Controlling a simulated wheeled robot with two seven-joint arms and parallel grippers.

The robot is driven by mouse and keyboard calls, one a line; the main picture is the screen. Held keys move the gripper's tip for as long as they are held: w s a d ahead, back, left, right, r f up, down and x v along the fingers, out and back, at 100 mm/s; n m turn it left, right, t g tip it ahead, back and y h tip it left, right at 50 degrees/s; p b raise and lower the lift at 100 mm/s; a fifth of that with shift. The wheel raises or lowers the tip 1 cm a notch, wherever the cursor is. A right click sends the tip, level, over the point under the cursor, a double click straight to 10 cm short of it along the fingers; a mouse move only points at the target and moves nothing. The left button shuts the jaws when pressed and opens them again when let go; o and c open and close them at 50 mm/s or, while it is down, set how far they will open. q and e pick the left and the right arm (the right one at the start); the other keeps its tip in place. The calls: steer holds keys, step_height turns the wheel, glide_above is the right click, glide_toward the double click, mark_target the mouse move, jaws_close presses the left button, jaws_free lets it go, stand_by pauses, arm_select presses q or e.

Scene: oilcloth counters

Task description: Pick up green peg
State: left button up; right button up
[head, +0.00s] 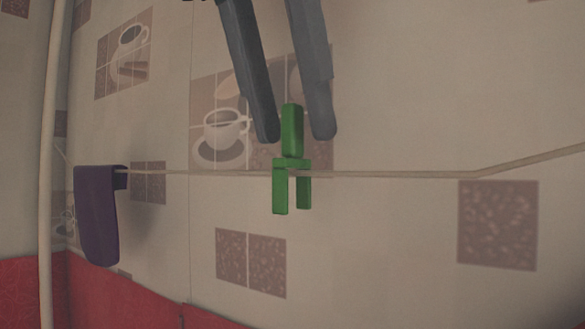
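The green peg (291,164) sits on a thin pale line, with its upper part standing above the line and two prongs hanging below it. My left gripper (296,138) comes down from the top of the head view with two dark grey fingers. My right gripper is not in view.
A purple item (97,215) hangs at the line's left end, near a pale upright pole (51,150). The line (410,175) runs right and bends upward. Behind is a patterned surface with cup pictures; a red area (30,290) lies lower left.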

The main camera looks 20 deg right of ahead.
mark_target(299, 145)
arm_select(q)
steer(key=shift+f, duration=0.1)
steer(key=shift+p+x, duration=0.8)
steer(key=shift+x, duration=0.15)
steer(key=shift+p+x, duration=0.4)
steer(key=shift+x, duration=0.5)
steer(key=shift+w+d+f, duration=0.15)
steer(key=shift+d+f, duration=0.1)
steer(key=shift+f, duration=0.4)
jaws_close()
